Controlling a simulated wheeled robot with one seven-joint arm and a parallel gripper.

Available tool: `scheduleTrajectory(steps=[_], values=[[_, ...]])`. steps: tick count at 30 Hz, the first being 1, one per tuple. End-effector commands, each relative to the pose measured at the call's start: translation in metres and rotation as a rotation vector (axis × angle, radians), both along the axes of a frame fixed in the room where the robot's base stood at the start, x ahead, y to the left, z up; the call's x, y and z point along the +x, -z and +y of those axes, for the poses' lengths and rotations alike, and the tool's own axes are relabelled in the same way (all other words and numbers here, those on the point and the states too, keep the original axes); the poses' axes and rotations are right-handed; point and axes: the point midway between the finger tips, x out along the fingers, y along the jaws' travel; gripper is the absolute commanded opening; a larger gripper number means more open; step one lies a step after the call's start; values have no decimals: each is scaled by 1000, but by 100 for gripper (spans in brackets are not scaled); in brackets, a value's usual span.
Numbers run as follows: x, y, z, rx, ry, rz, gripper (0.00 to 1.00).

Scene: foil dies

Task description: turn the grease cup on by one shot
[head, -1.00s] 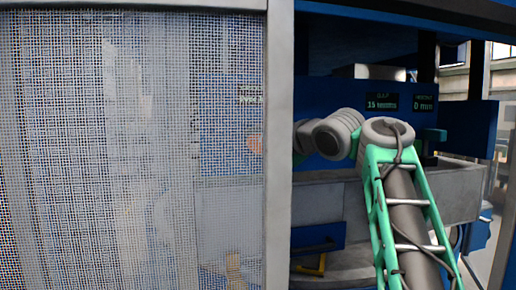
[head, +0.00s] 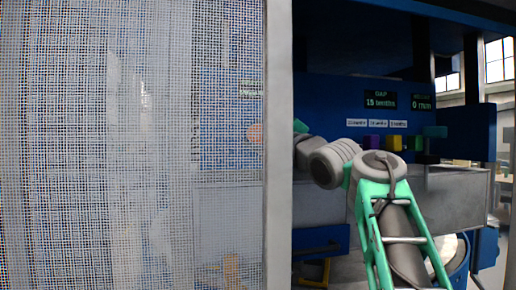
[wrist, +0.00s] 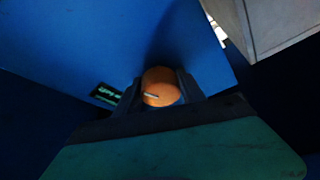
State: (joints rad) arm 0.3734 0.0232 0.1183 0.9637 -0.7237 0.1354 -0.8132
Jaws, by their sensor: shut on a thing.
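The grease cup is an orange round cap (wrist: 160,88) with a pale line mark on its face, in the middle of the wrist view. The two dark fingers of my gripper (wrist: 160,101) stand on either side of it, closed on it. In the head view an orange spot (head: 255,133), which looks like the same cap, shows dimly through the mesh beside the post. My arm reaches left behind the post there, and the gripper itself is hidden.
A grey post (head: 278,150) and mesh guard (head: 100,150) fill the left of the head view. A blue machine carries a lit gap display (head: 380,99) reading "15 tenths". Small purple and yellow blocks (head: 393,142) stand below white labels. A small green-lettered plate (wrist: 105,95) is beside the cap.

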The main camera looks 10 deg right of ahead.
Motion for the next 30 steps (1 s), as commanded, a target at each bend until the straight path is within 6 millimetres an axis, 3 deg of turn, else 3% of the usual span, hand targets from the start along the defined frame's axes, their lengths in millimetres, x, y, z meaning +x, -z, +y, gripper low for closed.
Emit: scheduleTrajectory(steps=[18,30], values=[[0,4,2,550,-3,1,6],[1,2,1,731,1,1,6]])
